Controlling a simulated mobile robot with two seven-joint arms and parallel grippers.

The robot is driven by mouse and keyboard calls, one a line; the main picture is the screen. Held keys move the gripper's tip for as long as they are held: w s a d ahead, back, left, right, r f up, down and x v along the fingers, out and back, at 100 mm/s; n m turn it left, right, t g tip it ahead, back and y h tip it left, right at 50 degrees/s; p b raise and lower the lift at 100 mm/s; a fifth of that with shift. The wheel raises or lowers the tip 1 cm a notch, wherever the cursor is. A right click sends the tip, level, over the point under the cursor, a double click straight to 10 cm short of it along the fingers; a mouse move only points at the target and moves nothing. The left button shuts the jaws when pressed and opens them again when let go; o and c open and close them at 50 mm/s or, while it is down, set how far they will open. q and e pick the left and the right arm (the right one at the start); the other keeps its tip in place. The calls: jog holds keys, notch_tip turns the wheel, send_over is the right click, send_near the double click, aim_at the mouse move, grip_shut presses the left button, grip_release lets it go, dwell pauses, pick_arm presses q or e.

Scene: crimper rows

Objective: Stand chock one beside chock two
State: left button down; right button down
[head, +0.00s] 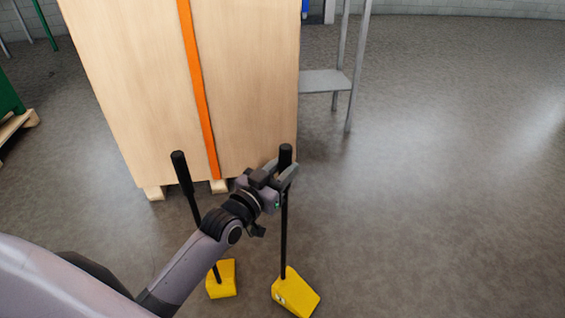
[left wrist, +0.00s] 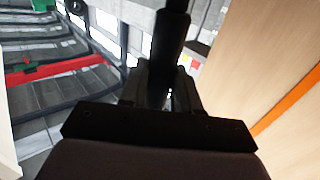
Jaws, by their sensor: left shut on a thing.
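Two yellow wheel chocks with long black handles show in the head view, at the foot of a large wooden crate. My left gripper (head: 281,178) is shut on the upper part of the right chock's handle (head: 284,230); its yellow block (head: 298,292) is below. I cannot tell whether that block touches the floor. The other chock (head: 222,281) stands just left of it, apart from it, its handle (head: 182,172) leaning left and partly hidden behind my left arm. In the left wrist view the held black handle (left wrist: 172,35) rises between the fingers. No number is readable on either chock. My right gripper is out of view.
The wooden crate (head: 140,80) with an orange strap (head: 195,80) stands close behind the chocks. A grey metal stand (head: 325,80) is to its right. A pallet (head: 18,128) is at the left edge. The floor at right is clear.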

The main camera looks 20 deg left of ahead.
pick_arm(q)
jog(key=shift+r, duration=0.25)
jog(key=c, duration=0.8)
grip_release()
jog(key=shift+f, duration=0.35)
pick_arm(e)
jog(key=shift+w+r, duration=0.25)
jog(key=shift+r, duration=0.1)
pick_arm(q)
jog(key=shift+s+a, duration=0.1)
jog(key=shift+s, duration=0.45)
jog(key=s+a+p, duration=0.2)
jog(key=s+p, duration=0.1)
jog(key=s, duration=0.7)
jog(key=s+d+f+m+g, duration=0.1)
jog(key=s+d+f+g, duration=0.4)
jog(key=s+d, duration=0.5)
jog(key=shift+s+g+h, duration=0.2)
jog(key=shift+g+h, duration=0.2)
jog(key=shift+g, duration=0.1)
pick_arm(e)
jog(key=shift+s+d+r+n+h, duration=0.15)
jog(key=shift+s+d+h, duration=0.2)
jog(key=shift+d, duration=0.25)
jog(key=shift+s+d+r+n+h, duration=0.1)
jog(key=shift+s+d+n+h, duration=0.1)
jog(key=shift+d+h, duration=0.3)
